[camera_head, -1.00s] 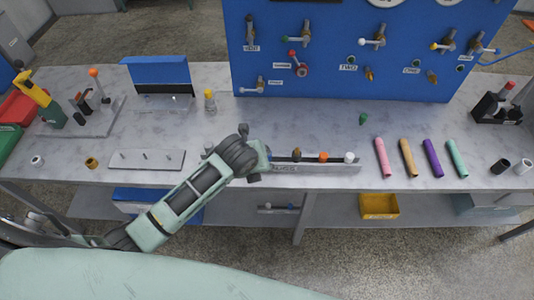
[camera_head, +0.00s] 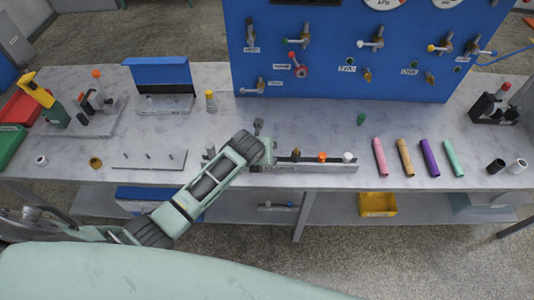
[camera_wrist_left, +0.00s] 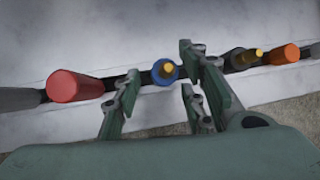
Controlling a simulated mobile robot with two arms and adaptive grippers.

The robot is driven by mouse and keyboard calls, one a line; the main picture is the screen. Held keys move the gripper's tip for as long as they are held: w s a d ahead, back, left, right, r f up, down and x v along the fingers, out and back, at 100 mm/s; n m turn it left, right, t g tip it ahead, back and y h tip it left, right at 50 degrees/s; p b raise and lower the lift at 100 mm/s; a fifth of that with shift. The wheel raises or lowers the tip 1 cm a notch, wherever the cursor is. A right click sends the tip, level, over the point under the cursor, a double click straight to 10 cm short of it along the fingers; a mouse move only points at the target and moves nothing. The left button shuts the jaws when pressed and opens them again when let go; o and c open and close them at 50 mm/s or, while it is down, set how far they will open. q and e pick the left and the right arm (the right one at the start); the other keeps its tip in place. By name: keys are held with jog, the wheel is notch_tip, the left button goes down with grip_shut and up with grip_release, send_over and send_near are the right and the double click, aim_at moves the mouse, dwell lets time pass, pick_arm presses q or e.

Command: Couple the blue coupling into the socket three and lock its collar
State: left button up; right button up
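In the left wrist view, the blue coupling (camera_wrist_left: 165,71) with a brass tip stands in a dark slotted rack (camera_wrist_left: 217,78). My left gripper (camera_wrist_left: 160,84) is open and empty, with its fingers on either side of the coupling's near side; contact cannot be made out. In the head view, my left wrist (camera_head: 255,146) hides the coupling and this end of the rack. On the blue panel (camera_head: 330,85), a small label (camera_head: 282,67), too blurred to read surely, sits beside a red ring-shaped fitting (camera_head: 300,72). My right gripper is not in view.
In the rack, a red cylinder (camera_wrist_left: 75,86) stands left of the blue coupling; a dark brass-tipped piece (camera_wrist_left: 245,58) and an orange one (camera_wrist_left: 284,54) stand right. Several coloured tubes lie right, including a pink one (camera_head: 380,157). The bench between rack and panel is mostly clear.

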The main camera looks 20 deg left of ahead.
pick_arm(q)
jog(key=shift+w+f, duration=0.4)
jog(key=shift+f, duration=0.2)
grip_shut()
